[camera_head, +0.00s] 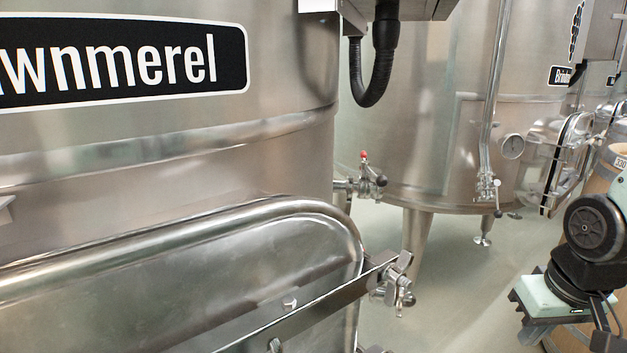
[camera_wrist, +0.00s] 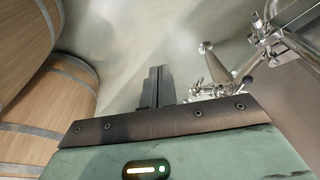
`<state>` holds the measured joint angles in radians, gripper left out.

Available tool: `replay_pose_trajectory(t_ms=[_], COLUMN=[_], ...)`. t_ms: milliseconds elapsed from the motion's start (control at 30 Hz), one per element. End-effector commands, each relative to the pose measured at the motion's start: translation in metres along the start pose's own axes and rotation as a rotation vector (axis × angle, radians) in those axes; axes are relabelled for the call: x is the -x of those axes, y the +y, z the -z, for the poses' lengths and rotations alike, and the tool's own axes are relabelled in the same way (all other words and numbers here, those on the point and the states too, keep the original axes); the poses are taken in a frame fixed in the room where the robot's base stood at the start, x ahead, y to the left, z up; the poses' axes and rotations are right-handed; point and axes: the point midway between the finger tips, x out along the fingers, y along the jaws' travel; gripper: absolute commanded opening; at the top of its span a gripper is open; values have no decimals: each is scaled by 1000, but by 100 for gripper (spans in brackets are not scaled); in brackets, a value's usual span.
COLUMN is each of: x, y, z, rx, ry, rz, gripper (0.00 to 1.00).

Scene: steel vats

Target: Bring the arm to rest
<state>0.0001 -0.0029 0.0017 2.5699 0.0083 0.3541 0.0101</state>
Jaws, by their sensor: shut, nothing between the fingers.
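My gripper (camera_wrist: 157,86) shows in the wrist view, its dark fingers closed together with nothing between them. It points toward the pale floor, between wooden barrels on the left and steel fittings on the right. In the head view, part of my arm (camera_head: 590,240) shows at the right edge, with black joints and a pale green link.
A large steel vat (camera_head: 180,165) with a hatch fills the left of the head view. Another vat (camera_head: 430,130) stands behind, with a red-tipped valve (camera_head: 372,182) between. Wooden barrels (camera_wrist: 38,115) stand close left in the wrist view. Some floor (camera_head: 470,290) is clear.

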Motion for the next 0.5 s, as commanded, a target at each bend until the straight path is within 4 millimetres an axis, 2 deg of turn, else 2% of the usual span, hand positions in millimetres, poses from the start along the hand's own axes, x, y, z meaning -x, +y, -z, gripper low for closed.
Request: replay_pose_trajectory(t_ms=[33, 267, 500], x=[12, 42, 86], y=[-17, -70, -133], z=[3, -12, -48], rx=[55, 214, 433], ry=[-2, -49, -118], rz=[13, 56, 98], gripper=[0, 0, 0])
